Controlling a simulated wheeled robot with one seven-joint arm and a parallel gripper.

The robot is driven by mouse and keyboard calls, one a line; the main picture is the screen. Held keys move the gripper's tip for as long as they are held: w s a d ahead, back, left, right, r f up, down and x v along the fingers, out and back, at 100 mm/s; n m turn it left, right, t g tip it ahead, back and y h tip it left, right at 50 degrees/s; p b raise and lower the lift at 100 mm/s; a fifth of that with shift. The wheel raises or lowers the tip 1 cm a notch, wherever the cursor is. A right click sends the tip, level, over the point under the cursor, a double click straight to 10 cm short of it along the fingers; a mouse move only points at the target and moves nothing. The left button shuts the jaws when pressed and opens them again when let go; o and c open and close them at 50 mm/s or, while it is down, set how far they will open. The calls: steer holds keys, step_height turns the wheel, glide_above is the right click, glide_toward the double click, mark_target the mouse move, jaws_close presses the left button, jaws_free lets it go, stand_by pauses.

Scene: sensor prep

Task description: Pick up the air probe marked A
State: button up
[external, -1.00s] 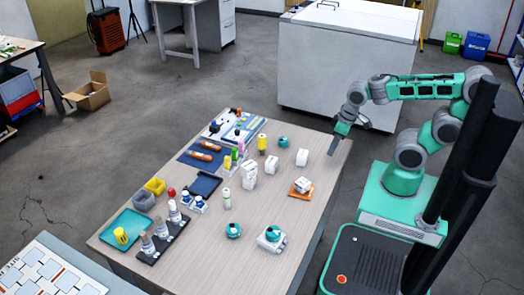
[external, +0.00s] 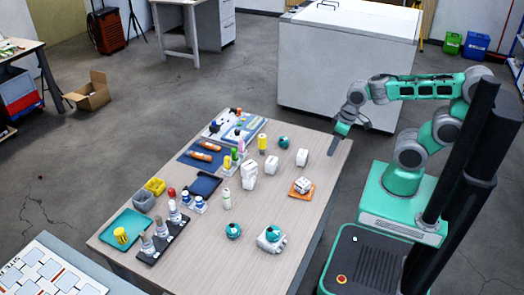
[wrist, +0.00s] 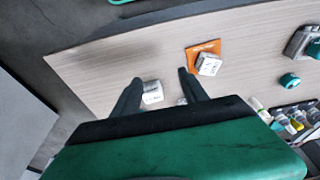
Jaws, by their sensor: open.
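No letter A is legible in either view, so I cannot tell which item is the air probe marked A. Small white block-shaped units stand on the table, one at the right (external: 302,157) and others near the middle (external: 249,182). Two orange cylinders (external: 207,146) lie on a dark blue mat at the far left. My gripper (external: 333,151) is open and empty above the table's right edge. In the wrist view my gripper (wrist: 159,77) has its fingers apart, with a white block (wrist: 152,92) seen between them, below.
An orange mat (external: 292,191) bears a white device (external: 303,184). Teal-topped items (external: 233,230) stand near the front. A dark rack of bottles (external: 150,254), a teal tray (external: 109,239) and small bins (external: 144,201) fill the left side. Bare tabletop lies around the mat.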

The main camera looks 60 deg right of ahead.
steer(key=shift+o, duration=0.6)
steer(key=n+t+y+b, duration=0.4)
steer(key=n+t+y, duration=0.3)
steer(key=t+y, duration=0.1)
glide_above(262, 145)
steer(key=s+d, duration=0.2)
steer(key=d, duration=0.1)
step_height(262, 145, down, 4)
steer(key=f+b, duration=0.1)
steer(key=d+f+b, duration=0.1)
steer(key=f, duration=0.1)
steer(key=s+f+b, duration=0.1)
steer(key=f, duration=0.1)
steer(key=shift+d, duration=0.2)
steer(key=shift+w+a+f, duration=0.1)
steer(key=shift+a+f, duration=0.05)
steer(key=shift+f, duration=0.1)
steer(key=x, duration=0.7)
steer(key=shift+w+a+r+p, duration=0.1)
steer(key=shift+w+r+p, duration=0.1)
steer(key=shift+w+p, duration=0.15)
steer(key=shift+c, duration=0.2)
